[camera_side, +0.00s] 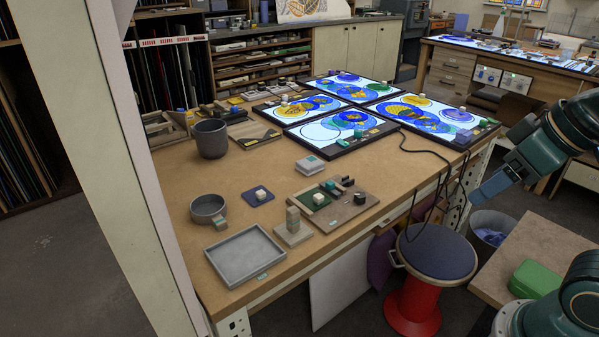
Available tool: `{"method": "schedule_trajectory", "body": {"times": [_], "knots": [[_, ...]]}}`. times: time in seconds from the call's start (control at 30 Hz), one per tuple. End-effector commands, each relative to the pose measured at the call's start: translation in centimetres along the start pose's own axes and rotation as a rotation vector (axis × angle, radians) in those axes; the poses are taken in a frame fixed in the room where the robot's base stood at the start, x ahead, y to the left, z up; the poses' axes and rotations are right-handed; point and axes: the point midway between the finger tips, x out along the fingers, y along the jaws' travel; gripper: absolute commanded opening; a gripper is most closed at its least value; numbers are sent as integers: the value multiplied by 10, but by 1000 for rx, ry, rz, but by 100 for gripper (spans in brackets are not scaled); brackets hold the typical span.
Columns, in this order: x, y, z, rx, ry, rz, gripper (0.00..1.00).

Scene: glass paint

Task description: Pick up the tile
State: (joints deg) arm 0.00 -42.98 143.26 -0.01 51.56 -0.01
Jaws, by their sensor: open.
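Several small pieces on the workbench (185,240) could be the tile, and I cannot tell which one is meant. A pale cube (261,194) sits on a small dark blue pad. Another pale cube (318,198) sits on a green patch of a brown board (345,213). A pale, flat square stack (310,165) with a green mark lies behind that board. My gripper (480,194) is at the right, beyond the bench's right edge and apart from all these pieces. It is open; its fingertips are small and hard to make out, and nothing shows between them.
A grey tray (225,277), a shallow round dish (208,207), a stepped block (294,228) and a dark pot (211,138) stand on the bench. Lit panels (340,127) with coloured glass cover its back right. A cable and a stool (438,252) are at its right edge.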

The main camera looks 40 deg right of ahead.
Motion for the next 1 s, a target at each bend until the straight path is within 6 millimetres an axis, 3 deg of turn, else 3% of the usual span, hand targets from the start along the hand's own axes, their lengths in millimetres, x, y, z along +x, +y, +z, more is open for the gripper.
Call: {"method": "schedule_trajectory", "body": {"times": [0.4,0.53,1.0], "knots": [[0,0,0,0,0,0,68],[0,0,0,0,0,0,45],[-1,-1,-9,-31,-11,-4,45]]}}
